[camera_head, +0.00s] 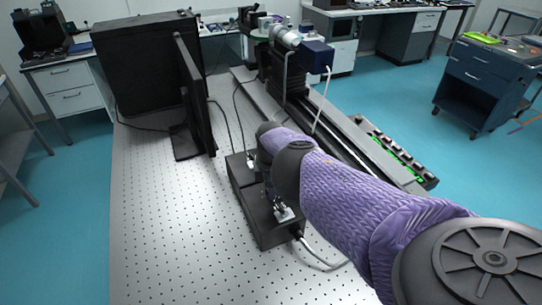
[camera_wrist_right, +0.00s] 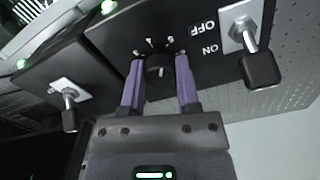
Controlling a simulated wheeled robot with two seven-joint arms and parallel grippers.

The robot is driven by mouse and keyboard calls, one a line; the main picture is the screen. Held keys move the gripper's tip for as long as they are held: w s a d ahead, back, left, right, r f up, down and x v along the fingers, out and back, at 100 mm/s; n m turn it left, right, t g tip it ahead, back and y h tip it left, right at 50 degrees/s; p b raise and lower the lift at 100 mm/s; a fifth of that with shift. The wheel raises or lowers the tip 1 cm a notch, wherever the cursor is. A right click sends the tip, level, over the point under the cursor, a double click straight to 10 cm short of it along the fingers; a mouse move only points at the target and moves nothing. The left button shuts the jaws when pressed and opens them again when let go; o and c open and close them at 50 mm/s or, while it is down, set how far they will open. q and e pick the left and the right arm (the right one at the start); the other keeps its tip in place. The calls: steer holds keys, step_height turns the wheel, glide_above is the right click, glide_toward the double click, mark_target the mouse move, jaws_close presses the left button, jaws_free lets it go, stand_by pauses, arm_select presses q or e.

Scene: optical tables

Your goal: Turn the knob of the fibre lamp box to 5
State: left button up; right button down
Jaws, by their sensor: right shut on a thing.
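The black lamp box (camera_head: 265,229) stands on the perforated optical table, with a cable at its front end. The wrist view shows its panel (camera_wrist_right: 215,65) with ON and OFF lettering and a toggle switch (camera_wrist_right: 246,40) on a metal plate. The round black knob (camera_wrist_right: 158,70) sits between the two purple fingers of my right gripper (camera_wrist_right: 160,64), which is shut on it. White scale marks fan out beside the knob; their numbers are too small to read. My right arm's purple sleeve partly hides the box in the head view. My left gripper is not in view.
A second black box (camera_wrist_right: 60,75) with its own toggle switch stands close beside the lamp box. A dark upright panel (camera_head: 190,90) stands behind on the left. A long rail (camera_head: 340,135) runs on the right. The table's left front (camera_head: 165,240) is clear.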

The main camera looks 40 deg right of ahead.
steer(key=shift+m, duration=1.5)
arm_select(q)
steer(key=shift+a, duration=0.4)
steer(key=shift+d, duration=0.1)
arm_select(e)
steer(key=shift+c, duration=1.9)
jaws_free()
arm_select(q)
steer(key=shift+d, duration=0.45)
arm_select(e)
steer(key=shift+o, duration=0.3)
steer(key=shift+r, duration=0.1)
